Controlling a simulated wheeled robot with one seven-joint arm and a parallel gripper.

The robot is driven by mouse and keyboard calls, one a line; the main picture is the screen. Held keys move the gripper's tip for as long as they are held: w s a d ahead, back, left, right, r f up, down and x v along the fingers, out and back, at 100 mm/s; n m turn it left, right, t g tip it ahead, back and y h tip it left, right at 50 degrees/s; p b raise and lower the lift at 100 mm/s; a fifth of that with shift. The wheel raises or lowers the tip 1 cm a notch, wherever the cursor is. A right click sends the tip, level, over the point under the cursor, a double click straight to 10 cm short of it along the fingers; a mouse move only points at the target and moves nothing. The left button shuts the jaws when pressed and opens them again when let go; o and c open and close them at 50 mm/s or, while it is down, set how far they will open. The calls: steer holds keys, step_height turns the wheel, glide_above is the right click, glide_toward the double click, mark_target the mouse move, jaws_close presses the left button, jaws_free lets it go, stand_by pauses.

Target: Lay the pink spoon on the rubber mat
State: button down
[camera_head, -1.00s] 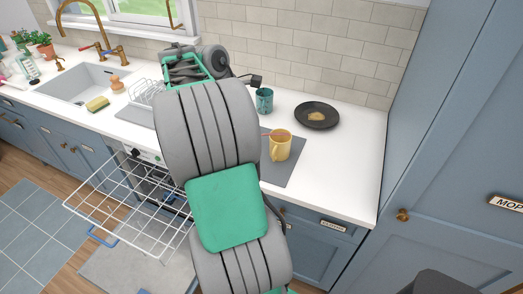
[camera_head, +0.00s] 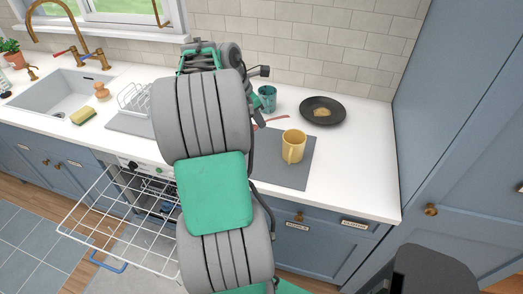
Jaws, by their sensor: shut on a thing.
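The pink spoon (camera_head: 277,119) shows as a thin reddish-pink strip just right of my arm, by the back edge of the grey mat; its left end is hidden. My gripper (camera_head: 259,123) is mostly hidden behind my arm; only a dark bit shows at the spoon's left end, and it is shut on the spoon. I cannot tell how high the spoon is above the surface. The grey rubber mat (camera_head: 285,177) lies flat on the white counter, partly behind my arm. A yellow mug (camera_head: 293,147) stands on it.
A teal cup (camera_head: 267,98) and a dark plate (camera_head: 322,111) with food stand behind the mat. A dish rack (camera_head: 135,98), sponge (camera_head: 83,116) and sink (camera_head: 62,92) are left. The dishwasher rack (camera_head: 115,225) is pulled out below. Counter right of the mat is clear.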

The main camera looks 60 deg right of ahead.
mark_target(262, 154)
steer(key=f, duration=1.2)
steer(key=shift+w+f+p, duration=0.2)
steer(key=shift+f+p, duration=0.2)
steer(key=shift+f, duration=0.1)
steer(key=c, duration=1.6)
jaws_free()
steer(key=v, duration=1.2)
steer(key=shift+a+r, duration=0.1)
steer(key=shift+r, duration=0.1)
steer(key=w+a+r+m+t, duration=0.3)
steer(key=w+a, duration=0.5)
steer(key=a, duration=0.3)
steer(key=a+m+t+y, duration=0.1)
steer(key=a+m, duration=0.1)
steer(key=a, duration=0.8)
steer(key=a+m+t+y, duration=0.1)
steer(key=a+m, duration=0.2)
steer(key=a, duration=0.8)
steer(key=s+a+m+t+y, duration=0.1)
steer(key=a+m+t, duration=0.1)
steer(key=a, duration=0.8)
steer(key=shift+a+f+m+y, duration=0.25)
steer(key=shift+m+y, duration=0.05)
steer(key=shift+y, duration=0.1)
